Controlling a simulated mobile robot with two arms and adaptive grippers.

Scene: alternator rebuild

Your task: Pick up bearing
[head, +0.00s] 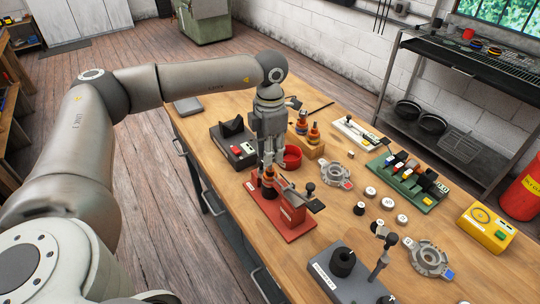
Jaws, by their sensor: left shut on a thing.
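My left gripper (268,172) points straight down over the red fixture (276,222) near the table's left edge. It is shut on a small dark part with an orange band (268,182), mostly hidden by the fingers. I cannot tell whether this part touches the fixture. No thing can be surely named as the bearing at this size. Several small round white-topped pieces lie right of the fixture, one of them here (370,191). My right gripper is not in view.
A green rack (408,181), yellow device (486,228) and grey plate (350,283) with posts stand farther right and in front.

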